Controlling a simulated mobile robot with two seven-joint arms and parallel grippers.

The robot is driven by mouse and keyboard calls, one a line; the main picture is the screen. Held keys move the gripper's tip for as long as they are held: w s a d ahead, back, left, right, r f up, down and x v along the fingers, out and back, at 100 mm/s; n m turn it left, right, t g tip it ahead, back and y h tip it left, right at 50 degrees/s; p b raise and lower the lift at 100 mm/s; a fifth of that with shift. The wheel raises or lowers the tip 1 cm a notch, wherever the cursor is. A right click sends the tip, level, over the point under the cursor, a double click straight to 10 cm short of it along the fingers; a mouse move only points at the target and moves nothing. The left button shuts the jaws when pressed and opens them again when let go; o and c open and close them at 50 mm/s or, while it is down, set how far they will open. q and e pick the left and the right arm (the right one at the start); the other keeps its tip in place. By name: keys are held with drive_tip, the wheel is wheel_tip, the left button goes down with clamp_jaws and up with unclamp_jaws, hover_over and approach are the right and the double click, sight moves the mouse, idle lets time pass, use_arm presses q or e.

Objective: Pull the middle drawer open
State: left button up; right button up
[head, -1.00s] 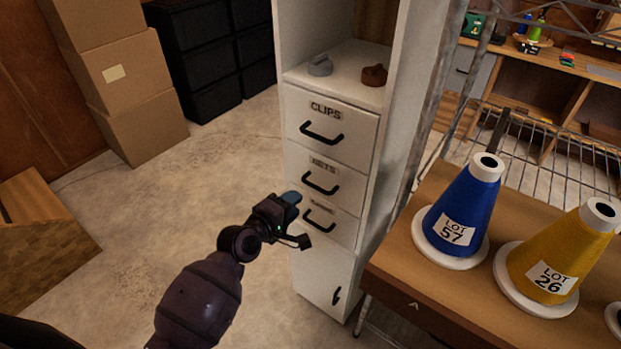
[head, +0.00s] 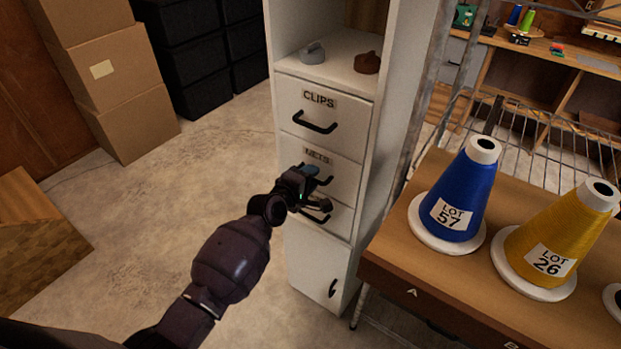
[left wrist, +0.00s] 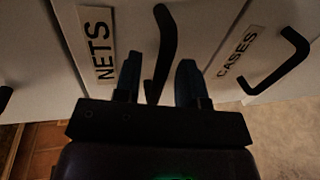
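The middle drawer (head: 347,182) of the white cabinet is labelled NETS and looks closed, flush with the drawers above and below. Its black bar handle (left wrist: 168,45) shows in the left wrist view. My left gripper (head: 318,187) is at this handle and partly covers it in the head view. In the left wrist view its two dark fingers (left wrist: 159,80) are spread apart, with the handle running between them. A gap shows on both sides of the bar, so the fingers do not appear closed on it. My right gripper is not in view.
The CLIPS drawer (head: 348,129) is above and the CASES drawer (left wrist: 225,62) below, each with a similar handle. A wooden table (head: 395,262) with blue (head: 462,190) and yellow (head: 560,232) thread cones stands close at right. Open floor (head: 180,200) lies left of the cabinet.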

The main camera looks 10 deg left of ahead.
use_arm(q)
drive_tip(key=shift+w+d, duration=0.1)
drive_tip(key=shift+c, duration=0.3)
clamp_jaws()
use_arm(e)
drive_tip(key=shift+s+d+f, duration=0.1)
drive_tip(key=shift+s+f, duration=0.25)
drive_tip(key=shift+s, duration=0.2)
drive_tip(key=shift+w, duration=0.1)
